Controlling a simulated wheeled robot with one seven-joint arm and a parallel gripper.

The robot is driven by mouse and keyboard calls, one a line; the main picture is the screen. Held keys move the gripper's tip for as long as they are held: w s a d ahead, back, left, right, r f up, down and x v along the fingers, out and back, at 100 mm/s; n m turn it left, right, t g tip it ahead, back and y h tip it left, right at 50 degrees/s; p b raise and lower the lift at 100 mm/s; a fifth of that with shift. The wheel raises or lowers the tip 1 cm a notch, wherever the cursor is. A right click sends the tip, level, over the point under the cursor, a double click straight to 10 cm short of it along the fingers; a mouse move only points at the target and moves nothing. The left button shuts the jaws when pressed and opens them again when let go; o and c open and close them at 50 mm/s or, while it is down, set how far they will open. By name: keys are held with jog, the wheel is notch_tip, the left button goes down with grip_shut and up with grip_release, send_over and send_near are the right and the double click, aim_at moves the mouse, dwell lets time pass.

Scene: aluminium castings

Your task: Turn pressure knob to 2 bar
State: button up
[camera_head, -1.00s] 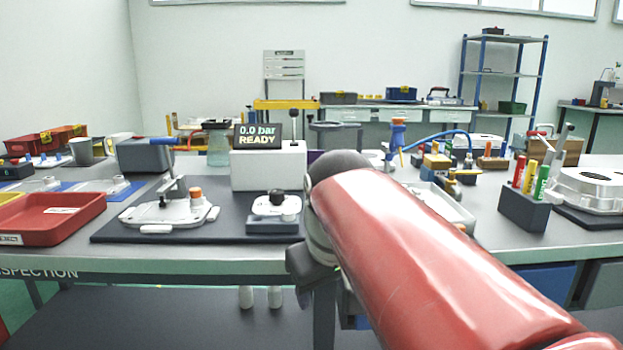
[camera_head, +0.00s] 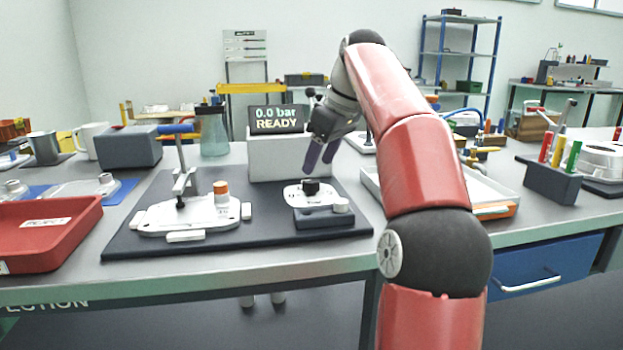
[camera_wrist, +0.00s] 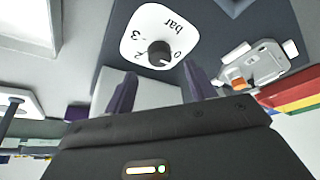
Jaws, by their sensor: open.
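The pressure knob (camera_head: 311,187) is a small black knob on a white dial plate (camera_head: 294,196), fixed to a dark block on the mat. In the wrist view the knob (camera_wrist: 159,52) sits on the dial face (camera_wrist: 140,30), which reads "bar" with 0, 2 and 3 visible. The display (camera_head: 276,119) on the white box reads "0.0 bar READY". My gripper (camera_head: 321,158) is above and just behind the knob, pointing down. In the wrist view its two purple fingers (camera_wrist: 158,88) are apart with nothing between them, and the knob lies beyond their tips, not touched.
A clamp fixture with a white casting (camera_head: 190,214) and an orange cap stands left of the dial on the dark mat (camera_head: 270,247). A red tray (camera_head: 40,262) is at far left. A white tray (camera_head: 372,183) lies right of the mat. The mat's front is clear.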

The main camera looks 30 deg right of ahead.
aim_at(311, 180)
jog(key=shift+b+x, duration=0.5)
jog(key=shift+x, duration=1.85)
jog(key=shift+c, duration=0.2)
jog(key=c, duration=0.9)
